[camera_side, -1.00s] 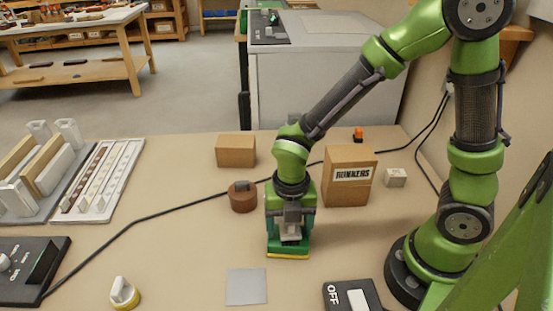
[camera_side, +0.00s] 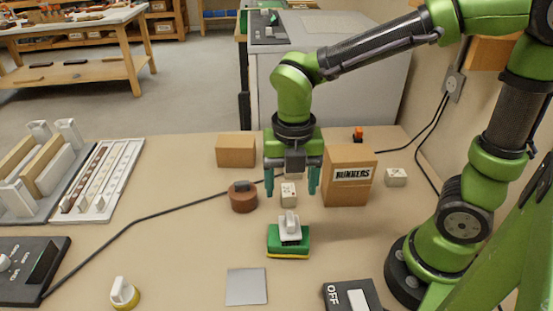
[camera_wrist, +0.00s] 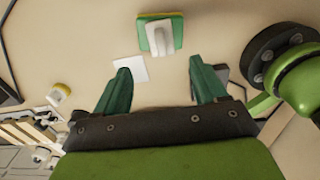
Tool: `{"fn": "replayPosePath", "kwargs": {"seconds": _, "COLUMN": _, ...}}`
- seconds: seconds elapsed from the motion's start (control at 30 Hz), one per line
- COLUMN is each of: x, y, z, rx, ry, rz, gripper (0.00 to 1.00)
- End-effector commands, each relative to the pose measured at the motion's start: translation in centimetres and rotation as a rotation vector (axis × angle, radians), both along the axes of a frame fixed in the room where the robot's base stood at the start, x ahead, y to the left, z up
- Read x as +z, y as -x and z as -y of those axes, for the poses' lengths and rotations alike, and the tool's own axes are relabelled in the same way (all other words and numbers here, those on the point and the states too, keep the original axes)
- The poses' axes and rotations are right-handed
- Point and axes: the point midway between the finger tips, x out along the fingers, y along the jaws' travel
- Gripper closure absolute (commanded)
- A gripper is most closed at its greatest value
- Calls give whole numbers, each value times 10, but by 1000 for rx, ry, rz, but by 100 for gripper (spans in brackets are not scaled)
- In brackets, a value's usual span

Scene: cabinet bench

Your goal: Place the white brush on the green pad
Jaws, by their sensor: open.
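The white brush (camera_side: 289,224) stands upright on the green pad (camera_side: 275,243), which has a yellow lower edge and lies on the bench. In the wrist view the white brush (camera_wrist: 159,40) and the green pad (camera_wrist: 177,26) are at the top middle, the brush still on the pad. My gripper (camera_side: 292,190) is above and apart from the brush, fingers spread and empty. Both fingers of my gripper (camera_wrist: 159,72) also show wide apart in the wrist view.
A small white block (camera_side: 288,196) stands behind, seen between my fingers. A brown round piece (camera_side: 243,198) and the BONKERS box (camera_side: 349,184) flank it. A grey square (camera_side: 246,287), a white-and-yellow knob (camera_side: 124,293) and an OFF switch box (camera_side: 352,296) are in front. A cable crosses the bench.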

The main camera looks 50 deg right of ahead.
Motion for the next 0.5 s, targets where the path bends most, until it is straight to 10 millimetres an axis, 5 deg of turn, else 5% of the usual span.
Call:
{"fn": "replayPosePath", "kwargs": {"seconds": 0.17, "x": 12, "y": 2, "z": 9, "rx": -222, "ry": -24, "rz": 47, "gripper": 29}}
{"fn": "replayPosePath", "kwargs": {"seconds": 0.5, "x": 49, "y": 16, "z": 49, "rx": -1380, "ry": -310, "rz": 184, "gripper": 29}}
